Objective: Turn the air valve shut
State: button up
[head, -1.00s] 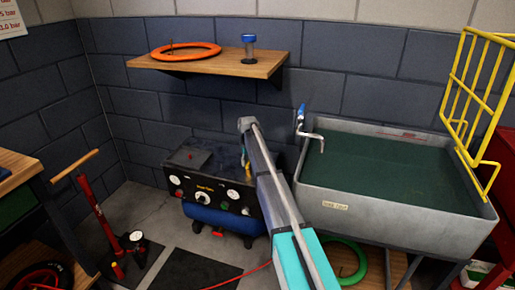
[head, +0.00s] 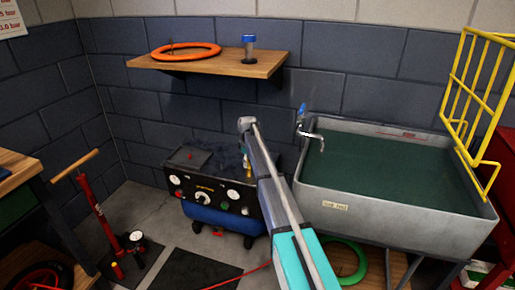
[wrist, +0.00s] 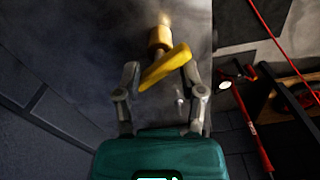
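The air valve's yellow lever (wrist: 165,68) shows in the wrist view, slanting from lower left to upper right, with a brass-coloured fitting (wrist: 160,38) beyond it. My gripper (wrist: 160,66) is open, its two grey fingers on either side of the lever, near its two ends. I cannot tell whether either fingertip touches it. In the head view the compressor (head: 212,205), with its black gauge panel and blue tank, stands on the floor by the wall. My arm crosses its right side and hides most of my gripper and the valve there.
A grey sink (head: 400,215) with a tap (head: 308,130) stands right of the compressor. A wooden shelf (head: 215,63) holds an orange ring and a blue-capped item above. A red floor pump (head: 100,215) stands at left. A red hose (head: 240,277) runs along the floor.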

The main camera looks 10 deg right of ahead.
jog(key=shift+n, duration=1)
jog(key=shift+r+p, duration=0.35)
notch_tip(320, 180, up, 13)
jog(key=p, duration=1.4)
jog(key=s+r+m+p, duration=0.3)
jog(key=s+r, duration=0.1)
jog(key=s, duration=0.7)
jog(key=s+r+m+p, duration=0.3)
jog(key=s+r+p, duration=0.1)
jog(key=s, duration=0.6)
jog(key=shift+s+a, duration=0.3)
jog(key=shift+s, duration=0.1)
jog(key=shift+f, duration=0.1)
jog(key=s+m, duration=0.5)
jog(key=s, duration=1.5)
jog(key=shift+a+m, duration=0.2)
jog(key=shift+m, duration=0.1)
